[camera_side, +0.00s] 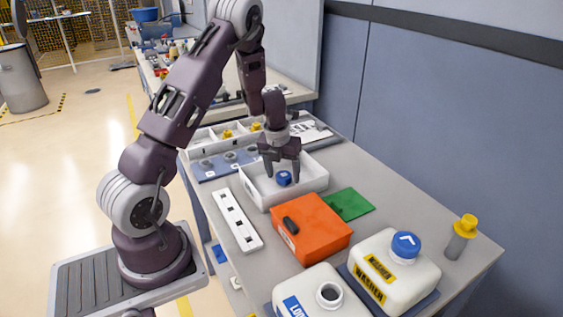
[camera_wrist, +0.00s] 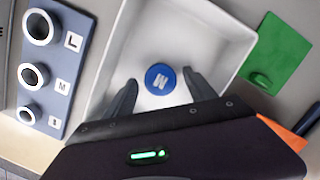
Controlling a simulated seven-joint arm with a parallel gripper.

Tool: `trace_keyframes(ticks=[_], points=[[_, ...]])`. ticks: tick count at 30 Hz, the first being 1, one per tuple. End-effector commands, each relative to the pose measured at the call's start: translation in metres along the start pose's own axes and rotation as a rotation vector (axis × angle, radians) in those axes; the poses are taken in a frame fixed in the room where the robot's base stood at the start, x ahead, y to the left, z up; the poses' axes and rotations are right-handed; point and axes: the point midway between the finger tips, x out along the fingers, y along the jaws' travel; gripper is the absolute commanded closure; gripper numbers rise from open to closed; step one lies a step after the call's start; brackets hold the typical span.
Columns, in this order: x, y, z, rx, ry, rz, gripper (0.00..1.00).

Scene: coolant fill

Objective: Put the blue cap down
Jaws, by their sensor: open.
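A blue cap (camera_side: 284,179) with a white letter on top lies in a white tray (camera_side: 262,195). In the wrist view the cap (camera_wrist: 161,79) rests on the bare floor of the tray (camera_wrist: 210,40). My gripper (camera_side: 281,174) points down into the tray over the cap. Its two fingers are spread, one on each side of the cap, and in the wrist view gaps show between the cap and both fingers (camera_wrist: 161,90). A second blue cap (camera_side: 406,244) sits on the white WASHER jug (camera_side: 385,278).
Beside the tray are a blue plate with rings marked L, M and S (camera_wrist: 57,70), a green panel (camera_side: 348,204), an orange box (camera_side: 315,232) and a white slotted strip (camera_side: 237,220). An open white jug (camera_side: 312,302) and a yellow-topped cylinder (camera_side: 461,238) stand nearer the front.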

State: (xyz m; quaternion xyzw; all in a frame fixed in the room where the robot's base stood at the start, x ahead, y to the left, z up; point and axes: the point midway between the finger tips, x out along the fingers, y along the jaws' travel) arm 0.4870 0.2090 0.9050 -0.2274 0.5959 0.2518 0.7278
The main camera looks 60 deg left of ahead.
Motion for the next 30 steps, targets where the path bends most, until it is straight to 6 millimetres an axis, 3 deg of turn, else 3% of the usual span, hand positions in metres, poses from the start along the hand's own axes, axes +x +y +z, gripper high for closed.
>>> trace_keyframes(ticks=[9, 15, 17, 20, 21, 23, 24, 27, 30], points=[[-0.080, -0.002, 0.001, 0.002, -0.005, -0.003, 0.36], [-0.107, -0.002, -0.001, 0.011, -0.001, -0.006, 0.36], [-0.119, -0.011, -0.006, 0.096, -0.002, -0.033, 0.36], [-0.164, -0.051, -0.037, 0.552, -0.036, -0.145, 0.36], [-0.189, -0.070, -0.059, 0.837, -0.076, -0.195, 0.36], [-0.228, -0.091, -0.099, 1.318, -0.165, -0.243, 0.36], [-0.251, -0.100, -0.128, 1.644, -0.236, -0.245, 0.36], [-0.293, -0.101, -0.197, 2.435, -0.410, -0.134, 0.36], [-0.309, -0.085, -0.248, 3.080, -0.494, 0.110, 0.36]])
